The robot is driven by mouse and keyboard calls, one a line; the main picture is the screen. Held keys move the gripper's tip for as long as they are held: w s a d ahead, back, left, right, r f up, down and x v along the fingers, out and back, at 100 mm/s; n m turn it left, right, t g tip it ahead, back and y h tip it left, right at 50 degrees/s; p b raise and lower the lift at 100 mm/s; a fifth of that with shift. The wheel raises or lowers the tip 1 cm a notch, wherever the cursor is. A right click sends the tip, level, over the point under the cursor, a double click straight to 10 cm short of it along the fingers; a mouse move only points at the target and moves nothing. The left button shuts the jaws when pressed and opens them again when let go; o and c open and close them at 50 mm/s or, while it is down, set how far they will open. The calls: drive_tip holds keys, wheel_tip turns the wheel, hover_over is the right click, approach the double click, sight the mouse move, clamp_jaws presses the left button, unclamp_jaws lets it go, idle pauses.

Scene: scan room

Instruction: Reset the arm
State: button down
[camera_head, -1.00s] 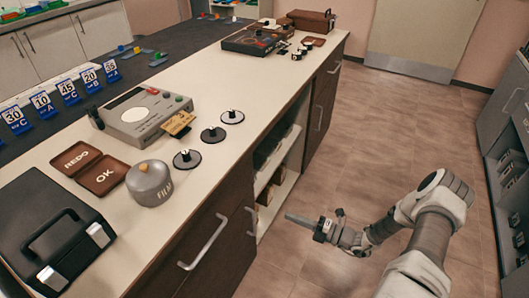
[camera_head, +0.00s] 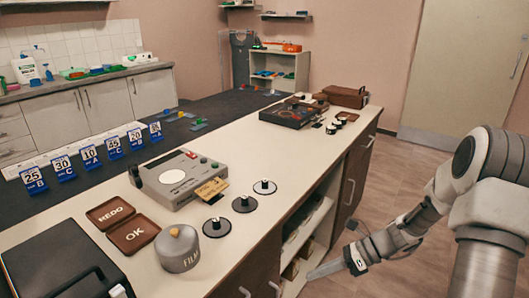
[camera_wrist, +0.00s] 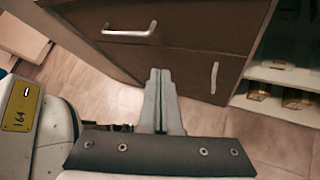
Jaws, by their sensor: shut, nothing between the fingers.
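My gripper (camera_head: 328,268) is shut and empty. In the head view it is at the lower right, in front of the counter's side and below its top, with my arm reaching in from the right. In the wrist view the two fingers (camera_wrist: 160,84) are together and point at a brown drawer front (camera_wrist: 160,55) with silver handles. I cannot tell how far the fingertips are from the drawer front.
The counter top (camera_head: 290,150) holds a grey scanner device (camera_head: 180,180), a FILM canister (camera_head: 178,250), REDO (camera_head: 110,212) and OK (camera_head: 134,235) trays and several black knobs. Open shelves (camera_head: 305,235) are in the counter's side. Floor is free at right.

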drive_tip(key=s+r+n+t+h, duration=0.3)
drive_tip(key=s+r+n+h, duration=0.3)
drive_tip(key=s+r+n, duration=0.45)
drive_tip(key=s+r+n+t+h, duration=0.3)
drive_tip(key=s+r+n+h, duration=0.3)
drive_tip(key=r+n, duration=0.7)
wheel_tip(320, 180, up, 16)
drive_tip(key=s+p, duration=0.1)
drive_tip(key=p, duration=1.5)
drive_tip(key=shift+s+d+r+y, duration=0.2)
drive_tip(key=shift+s+d+y, duration=0.1)
drive_tip(key=shift+d, duration=0.15)
